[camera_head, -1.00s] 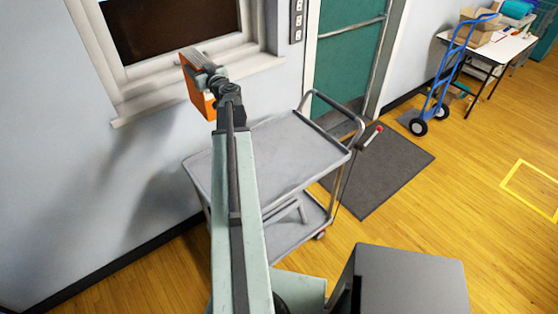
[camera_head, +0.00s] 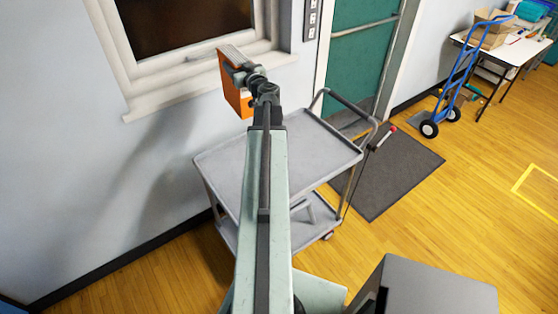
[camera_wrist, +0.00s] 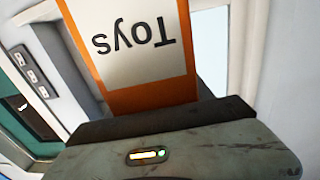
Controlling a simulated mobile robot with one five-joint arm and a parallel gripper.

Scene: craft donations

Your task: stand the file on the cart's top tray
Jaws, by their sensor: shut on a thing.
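The file is an orange box file (camera_head: 233,93) with a pale top. In the wrist view its orange face (camera_wrist: 138,95) carries a white label reading "Toys", upside down. My gripper (camera_head: 240,74) is shut on the file and holds it up in front of the window, above the cart. The fingertips are mostly hidden behind the file and wrist. The grey cart stands against the wall, and its top tray (camera_head: 318,150) is bare where I see it. My arm hides part of the tray's middle.
A window sill (camera_head: 165,103) runs along the wall behind the file. A green door (camera_head: 362,60) is beyond the cart, with a dark mat (camera_head: 390,180) on the floor. A blue hand truck (camera_head: 456,85) stands by a white table (camera_head: 510,50) at the back right.

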